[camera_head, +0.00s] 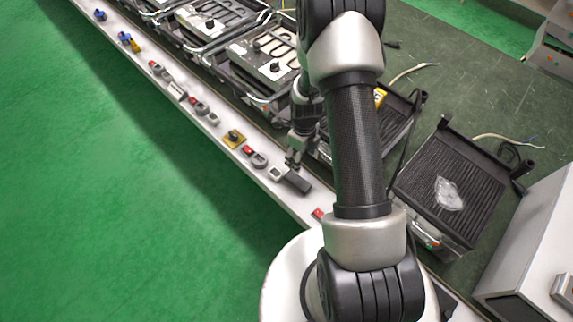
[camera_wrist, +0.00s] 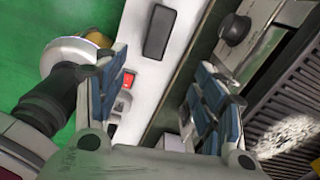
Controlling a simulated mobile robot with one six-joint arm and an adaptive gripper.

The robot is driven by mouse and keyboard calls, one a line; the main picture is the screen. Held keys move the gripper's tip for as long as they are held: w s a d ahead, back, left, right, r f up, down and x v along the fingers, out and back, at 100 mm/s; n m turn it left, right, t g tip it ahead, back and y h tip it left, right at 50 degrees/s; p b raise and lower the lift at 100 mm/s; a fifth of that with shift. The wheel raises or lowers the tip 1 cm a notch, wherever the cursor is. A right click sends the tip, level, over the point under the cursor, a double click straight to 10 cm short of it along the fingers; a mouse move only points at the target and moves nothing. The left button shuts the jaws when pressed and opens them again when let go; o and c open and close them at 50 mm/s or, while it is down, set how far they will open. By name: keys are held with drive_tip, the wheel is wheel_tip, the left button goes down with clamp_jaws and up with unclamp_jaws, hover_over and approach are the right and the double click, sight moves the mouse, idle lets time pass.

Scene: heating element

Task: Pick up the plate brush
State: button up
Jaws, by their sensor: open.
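A dark oblong block, which looks like the plate brush (camera_head: 296,181), lies on the narrow white ledge in the head view. It also shows in the wrist view as a dark rounded block (camera_wrist: 158,32) on the white ledge, near the top. My gripper (camera_head: 293,160) hangs beside the ledge close to that block, partly hidden behind my arm. In the wrist view my gripper (camera_wrist: 162,65) is open, with its two blue-padded fingers wide apart and nothing between them. The block lies beyond the fingertips, apart from them.
Several switches and knobs, including a red switch (camera_wrist: 129,79), line the white ledge (camera_head: 222,148). Black ribbed grill plates (camera_head: 415,185) stand right of my arm; one bears a whitish patch (camera_head: 448,193). More appliances (camera_head: 262,60) stand behind. Green floor (camera_head: 110,190) at left is clear.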

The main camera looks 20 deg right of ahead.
drive_tip(key=b, duration=0.4)
approach(298, 181)
drive_tip(key=shift+m, duration=0.3)
drive_tip(key=f, duration=0.5)
drive_tip(key=shift+d, duration=0.25)
drive_tip(key=f, duration=0.2)
drive_tip(key=f+b, duration=0.2)
drive_tip(key=f, duration=0.1)
drive_tip(key=shift+w+a+f, duration=0.1)
drive_tip(key=shift+a+f, duration=0.15)
drive_tip(key=shift+f, duration=0.1)
drive_tip(key=shift+c, duration=0.3)
drive_tip(key=c, duration=1.2)
drive_tip(key=shift+r, duration=0.15)
wheel_tip(298, 181, up, 20)
drive_tip(key=p, duration=0.6)
